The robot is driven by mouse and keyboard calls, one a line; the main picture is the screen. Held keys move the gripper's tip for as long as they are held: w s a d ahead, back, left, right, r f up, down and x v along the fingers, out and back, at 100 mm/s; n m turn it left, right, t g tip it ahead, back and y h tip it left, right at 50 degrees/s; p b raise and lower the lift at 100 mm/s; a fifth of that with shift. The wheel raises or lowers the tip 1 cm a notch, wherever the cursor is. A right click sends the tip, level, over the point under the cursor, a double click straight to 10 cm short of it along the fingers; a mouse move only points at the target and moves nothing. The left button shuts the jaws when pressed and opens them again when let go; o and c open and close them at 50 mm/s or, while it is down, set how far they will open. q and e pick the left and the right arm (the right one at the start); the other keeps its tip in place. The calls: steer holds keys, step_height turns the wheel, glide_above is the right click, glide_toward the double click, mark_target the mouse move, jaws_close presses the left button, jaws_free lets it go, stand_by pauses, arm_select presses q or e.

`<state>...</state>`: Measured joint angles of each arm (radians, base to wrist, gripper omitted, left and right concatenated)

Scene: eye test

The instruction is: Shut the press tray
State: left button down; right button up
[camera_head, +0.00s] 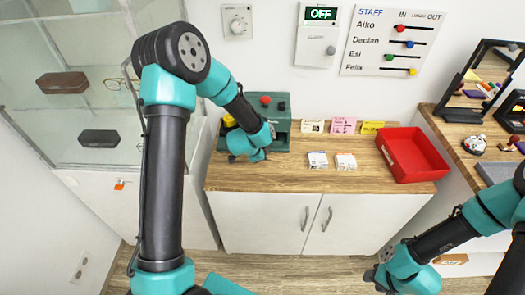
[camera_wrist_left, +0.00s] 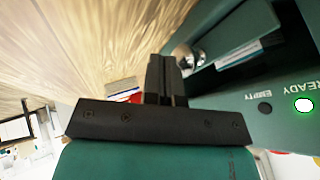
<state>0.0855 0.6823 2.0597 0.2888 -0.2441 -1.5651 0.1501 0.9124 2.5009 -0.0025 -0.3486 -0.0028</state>
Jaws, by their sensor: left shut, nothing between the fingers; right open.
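The green press (camera_head: 281,116) stands on the wooden counter, with a red and a dark knob on top. My left arm partly hides it. In the left wrist view its dark green body (camera_wrist_left: 285,75) shows a lit READY lamp and a dark EMPTY lamp. A tray-like recess (camera_wrist_left: 222,52) beside my fingers holds something pale and flat; how far the tray is out I cannot tell. My left gripper (camera_head: 234,157) is low at the press's front; its shut, empty fingers (camera_wrist_left: 166,75) are close to the tray. My right gripper (camera_head: 376,276) is open, lower right, far from the press.
A red bin (camera_head: 412,155) stands on the counter's right. Small packets (camera_head: 345,162) and several cards (camera_head: 343,126) lie between. A glass cabinet (camera_head: 70,60) is left. A side shelf (camera_head: 450,133) with mirrors is right. The counter's front middle (camera_head: 290,180) is clear.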

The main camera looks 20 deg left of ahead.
arm_select(q)
steer(key=s, duration=0.1)
steer(key=s+d, duration=0.1)
steer(key=shift+s+d+r, duration=0.1)
steer(key=shift+s+d, duration=0.05)
steer(key=shift+s, duration=0.25)
steer(key=v, duration=0.9)
steer(key=shift+r, duration=0.25)
steer(key=shift+s, duration=0.1)
